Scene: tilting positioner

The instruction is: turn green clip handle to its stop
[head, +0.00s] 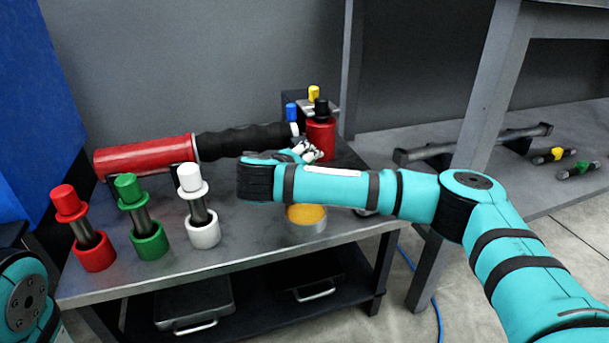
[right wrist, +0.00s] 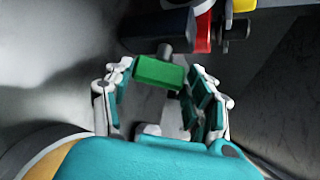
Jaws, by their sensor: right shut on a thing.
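The green clip handle (right wrist: 158,73) shows in the right wrist view as a short green block on a grey stem, between my right gripper's two fingers. My right gripper (right wrist: 163,82) is shut on this handle. In the head view my right gripper (head: 306,151) is at the back of the table, close in front of the red cylinder (head: 321,139) with the black knob. The green handle is hidden there behind the gripper. My left gripper is outside the views.
A red tool with a black ribbed grip (head: 145,157) lies at the back of the grey table (head: 260,243). Red (head: 95,254), green (head: 150,243) and white (head: 204,232) posts stand in front of it. A yellow-topped tin (head: 306,226) is below my right arm. Blue and yellow knobs rise nearby.

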